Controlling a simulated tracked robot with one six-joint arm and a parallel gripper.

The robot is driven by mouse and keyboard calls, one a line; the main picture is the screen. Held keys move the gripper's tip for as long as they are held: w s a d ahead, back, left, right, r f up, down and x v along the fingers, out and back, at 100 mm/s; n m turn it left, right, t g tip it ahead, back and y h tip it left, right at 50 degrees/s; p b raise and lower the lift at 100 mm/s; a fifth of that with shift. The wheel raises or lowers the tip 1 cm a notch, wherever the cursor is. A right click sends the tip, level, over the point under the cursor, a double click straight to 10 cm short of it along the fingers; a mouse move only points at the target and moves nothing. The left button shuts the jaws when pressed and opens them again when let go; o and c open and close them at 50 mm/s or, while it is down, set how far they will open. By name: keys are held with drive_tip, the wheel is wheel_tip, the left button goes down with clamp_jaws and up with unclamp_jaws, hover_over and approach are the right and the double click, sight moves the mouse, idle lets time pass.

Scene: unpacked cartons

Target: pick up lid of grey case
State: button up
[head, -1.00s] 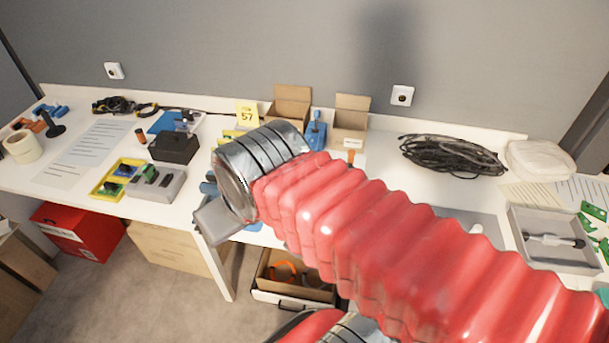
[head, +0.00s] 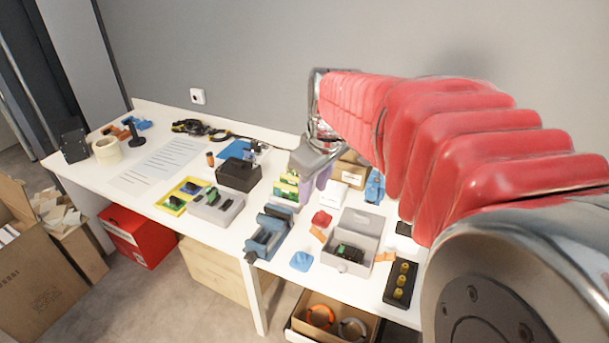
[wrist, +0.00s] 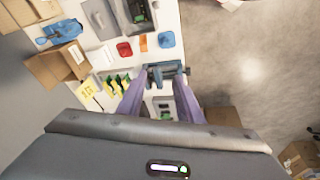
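The grey case (head: 343,265) stands open on the table, with a green and black item inside. Its lid (head: 360,221) is raised at the back. In the wrist view the case (wrist: 139,29) and its lid (wrist: 99,17) show at the top, cut by the frame edge. My gripper (head: 314,184) is above the table, up and left of the case in the head view. In the wrist view its two purple fingers (wrist: 160,78) are spread, with nothing held between them. It is apart from the lid.
A blue vise (head: 268,233) stands left of the case; a red part (head: 321,218) and blue part (head: 301,261) lie nearby. A black holder with yellow pieces (head: 400,284) is to the right. A white box (head: 333,197) and small cartons stand behind. A paper sheet (head: 165,161) lies left.

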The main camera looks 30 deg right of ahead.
drive_tip(key=w+d+f+n, duration=0.1)
drive_tip(key=w+d+f, duration=0.1)
drive_tip(key=d+f, duration=0.3)
drive_tip(key=w+d+f+n+g+y, duration=0.1)
drive_tip(key=d+f, duration=0.4)
drive_tip(key=d, duration=0.8)
drive_tip(key=w+d+f+n+g, duration=0.1)
drive_tip(key=w+d+f+n, duration=0.1)
drive_tip(key=w+d+f, duration=0.3)
drive_tip(key=d, duration=0.3)
drive_tip(key=shift+d+f+y, duration=0.25)
drive_tip(key=shift+d+y, duration=0.05)
drive_tip(key=shift+d, duration=0.1)
hover_over(363, 216)
drive_tip(key=s, duration=0.1)
drive_tip(key=shift+s+d+f, duration=0.1)
drive_tip(key=shift+d+f, duration=0.1)
drive_tip(key=shift+f, duration=1.95)
drive_tip(key=shift+s+d+f, duration=0.1)
drive_tip(key=shift+d+f, duration=0.05)
drive_tip(key=shift+f, duration=1.95)
drive_tip(key=shift+w+a+f, duration=0.1)
drive_tip(key=shift+w+f, duration=0.05)
drive_tip(key=shift+f, duration=0.7)
drive_tip(key=shift+w+a+f, duration=0.1)
drive_tip(key=shift+w+f, duration=0.1)
drive_tip(key=shift+f, duration=0.7)
drive_tip(key=shift+w+a+f, duration=0.1)
drive_tip(key=shift+w+f, duration=0.05)
drive_tip(key=shift+f, duration=0.7)
